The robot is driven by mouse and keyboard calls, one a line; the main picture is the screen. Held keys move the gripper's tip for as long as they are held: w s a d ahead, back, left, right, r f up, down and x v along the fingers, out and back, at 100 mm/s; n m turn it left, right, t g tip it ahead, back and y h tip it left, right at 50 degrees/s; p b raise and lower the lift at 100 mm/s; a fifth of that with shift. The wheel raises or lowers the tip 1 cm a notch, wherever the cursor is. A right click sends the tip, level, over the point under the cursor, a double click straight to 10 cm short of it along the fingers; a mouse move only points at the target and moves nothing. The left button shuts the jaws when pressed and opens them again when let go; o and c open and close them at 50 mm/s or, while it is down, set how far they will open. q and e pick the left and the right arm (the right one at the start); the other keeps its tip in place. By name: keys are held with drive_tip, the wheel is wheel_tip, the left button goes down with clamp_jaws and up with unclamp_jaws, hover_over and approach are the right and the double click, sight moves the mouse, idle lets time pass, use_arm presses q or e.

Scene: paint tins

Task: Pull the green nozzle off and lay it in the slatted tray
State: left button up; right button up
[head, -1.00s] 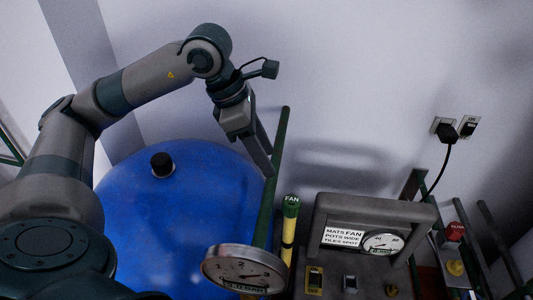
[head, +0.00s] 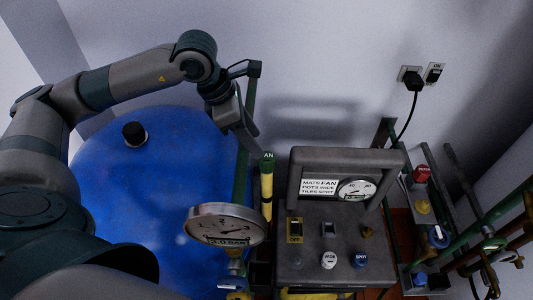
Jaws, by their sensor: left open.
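The green nozzle (head: 268,158), with white lettering only partly readable now, caps an upright yellow stem (head: 267,189) between the blue tank and the grey machine. My left gripper (head: 254,149) reaches down from the upper left. Its fingers are open and close to the left of the nozzle's top; I cannot tell whether they touch it. The nozzle is not visibly held. I cannot make out the slatted tray for certain. My right gripper is not in view.
A round dial gauge (head: 226,224) stands in front of the large blue tank (head: 150,190). The grey machine (head: 345,215), with a handle frame, sign and knobs, is to the right. Red (head: 422,173) and yellow (head: 422,206) caps sit on a rack farther right.

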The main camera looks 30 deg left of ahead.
sight(266, 156)
use_arm(q)
drive_tip(key=p+x, duration=0.2)
drive_tip(key=x, duration=0.5)
drive_tip(key=shift+d+f, duration=0.15)
drive_tip(key=shift+f, duration=0.1)
drive_tip(key=shift+w+d+f, duration=0.15)
drive_tip(key=shift+w+f, duration=0.05)
drive_tip(key=shift+f, duration=0.4)
drive_tip(key=shift+r, duration=0.1)
drive_tip(key=c, duration=0.9)
